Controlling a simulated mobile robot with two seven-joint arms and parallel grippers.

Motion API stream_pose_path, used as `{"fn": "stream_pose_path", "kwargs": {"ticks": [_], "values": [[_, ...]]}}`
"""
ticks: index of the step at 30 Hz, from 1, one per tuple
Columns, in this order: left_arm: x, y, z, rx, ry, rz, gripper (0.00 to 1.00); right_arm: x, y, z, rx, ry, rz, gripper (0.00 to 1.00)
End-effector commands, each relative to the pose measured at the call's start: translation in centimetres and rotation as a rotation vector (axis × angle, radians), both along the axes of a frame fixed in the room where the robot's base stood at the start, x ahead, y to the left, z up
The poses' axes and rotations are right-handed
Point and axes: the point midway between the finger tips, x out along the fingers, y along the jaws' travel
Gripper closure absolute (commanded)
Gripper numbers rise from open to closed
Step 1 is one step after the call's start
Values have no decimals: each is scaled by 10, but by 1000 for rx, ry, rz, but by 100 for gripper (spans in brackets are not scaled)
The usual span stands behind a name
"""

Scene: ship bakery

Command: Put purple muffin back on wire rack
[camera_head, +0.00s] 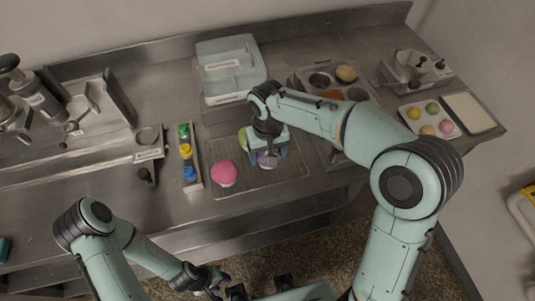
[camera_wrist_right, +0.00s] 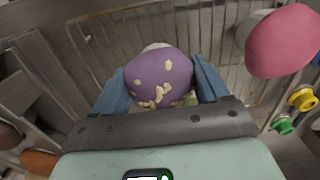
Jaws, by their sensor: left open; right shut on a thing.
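The purple muffin (camera_wrist_right: 160,70), with pale flecks on top, sits between the two blue fingers of my right gripper (camera_wrist_right: 160,84). The gripper is shut on it. In the head view my right gripper (camera_head: 267,153) is over the wire rack (camera_head: 240,188), and only a little of the purple muffin (camera_head: 267,161) shows beneath it. The rack's bars (camera_wrist_right: 115,40) show behind the muffin in the right wrist view. I cannot tell whether the muffin touches the rack. My left gripper (camera_head: 218,279) is open and empty, low in front of the counter.
A pink muffin (camera_head: 223,173) stands on the rack's left part, and a yellow-green one (camera_head: 243,138) is partly hidden by my right gripper.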

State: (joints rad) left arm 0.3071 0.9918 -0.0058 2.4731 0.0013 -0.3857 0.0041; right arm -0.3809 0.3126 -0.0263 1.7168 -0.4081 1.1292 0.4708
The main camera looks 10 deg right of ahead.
Motion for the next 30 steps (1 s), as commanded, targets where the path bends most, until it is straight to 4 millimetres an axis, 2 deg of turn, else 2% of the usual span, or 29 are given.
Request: {"fn": "stream_pose_path", "kwargs": {"ticks": [2, 12, 13, 15, 23, 26, 30], "values": [[-1, 0, -1, 0, 1, 0, 57, 0, 0, -7, 0, 0, 0, 43], [-1, 0, -2, 1, 2, 0, 57, 0, 0, -9, 1, -1, 0, 43], [-2, 0, -3, 0, 2, 0, 57, 0, 0, -9, 1, -1, 0, 22], [-1, 0, -2, 1, 2, 0, 57, 0, 0, -9, 1, -1, 0, 0], [-1, 0, -1, 0, 1, 0, 57, 0, 0, -7, 1, -2, 0, 0], [0, 0, 1, 0, 0, 0, 57, 1, 0, 1, 2, -4, 0, 0], [3, 0, 5, 0, -3, 0, 57, 1, 0, 27, 3, -7, 0, 0]]}}
